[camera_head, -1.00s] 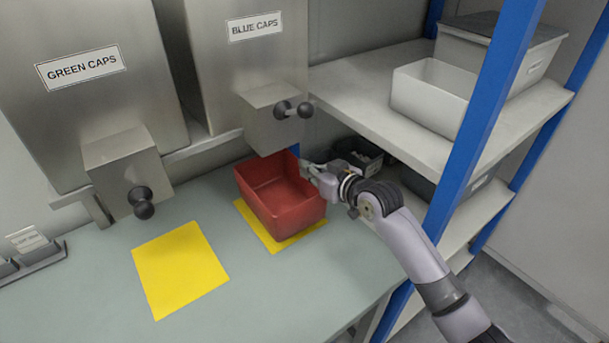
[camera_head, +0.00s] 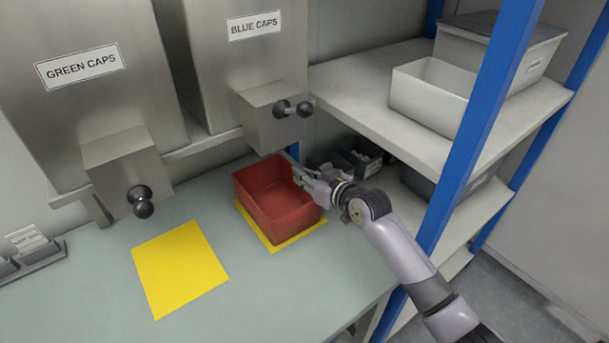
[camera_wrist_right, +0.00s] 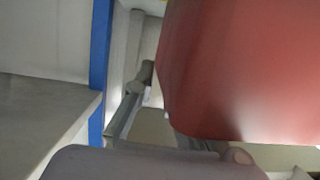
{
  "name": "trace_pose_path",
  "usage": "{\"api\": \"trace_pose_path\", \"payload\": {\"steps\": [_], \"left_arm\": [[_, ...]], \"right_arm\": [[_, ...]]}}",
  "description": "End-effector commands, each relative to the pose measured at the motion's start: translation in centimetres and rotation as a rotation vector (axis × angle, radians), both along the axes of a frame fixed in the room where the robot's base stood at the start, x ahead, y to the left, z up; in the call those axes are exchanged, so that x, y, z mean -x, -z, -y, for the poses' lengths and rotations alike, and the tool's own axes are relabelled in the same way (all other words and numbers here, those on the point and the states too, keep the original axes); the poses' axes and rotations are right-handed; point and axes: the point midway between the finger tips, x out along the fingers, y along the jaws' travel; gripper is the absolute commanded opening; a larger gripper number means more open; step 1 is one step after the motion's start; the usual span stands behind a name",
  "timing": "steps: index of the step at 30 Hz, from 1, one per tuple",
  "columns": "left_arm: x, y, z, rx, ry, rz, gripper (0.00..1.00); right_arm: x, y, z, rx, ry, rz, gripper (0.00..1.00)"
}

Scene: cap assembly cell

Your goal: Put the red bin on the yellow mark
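The red bin (camera_head: 272,205) is open-topped, empty and upright over the right-hand yellow mark (camera_head: 288,243) on the bench. Yellow shows along its left side and front; the rest is hidden under it. I cannot tell for sure whether its base touches the mark. My right gripper (camera_head: 303,178) is at the bin's right rim, its fingers closed on the wall. In the right wrist view the red bin (camera_wrist_right: 240,70) fills the upper right, and the fingers (camera_wrist_right: 158,95) converge on its edge, partly hidden by it. My left gripper is not in view.
A second yellow mark (camera_head: 180,270) lies bare to the left. Dispensers labelled green caps (camera_head: 75,90) and blue caps (camera_head: 245,60) stand behind, with knobbed outlets above the bench. A shelf (camera_head: 400,115) with blue posts and grey bins (camera_head: 430,95) stands right. The front bench is clear.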

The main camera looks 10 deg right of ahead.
Motion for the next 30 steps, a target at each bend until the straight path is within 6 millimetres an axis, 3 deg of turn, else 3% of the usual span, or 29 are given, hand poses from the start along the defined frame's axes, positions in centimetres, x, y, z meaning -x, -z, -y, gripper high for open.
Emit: {"api": "trace_pose_path", "payload": {"steps": [5, 17, 30], "left_arm": [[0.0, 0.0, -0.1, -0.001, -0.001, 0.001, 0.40], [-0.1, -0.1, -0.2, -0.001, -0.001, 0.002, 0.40], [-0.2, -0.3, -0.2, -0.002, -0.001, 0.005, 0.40]], "right_arm": [[0.0, 0.0, 0.0, 0.000, 0.000, 0.000, 0.25], [0.7, -0.4, 0.3, 0.000, 0.000, 0.001, 0.25], [8.3, -2.9, 3.5, 0.003, -0.001, 0.000, 0.25]]}}
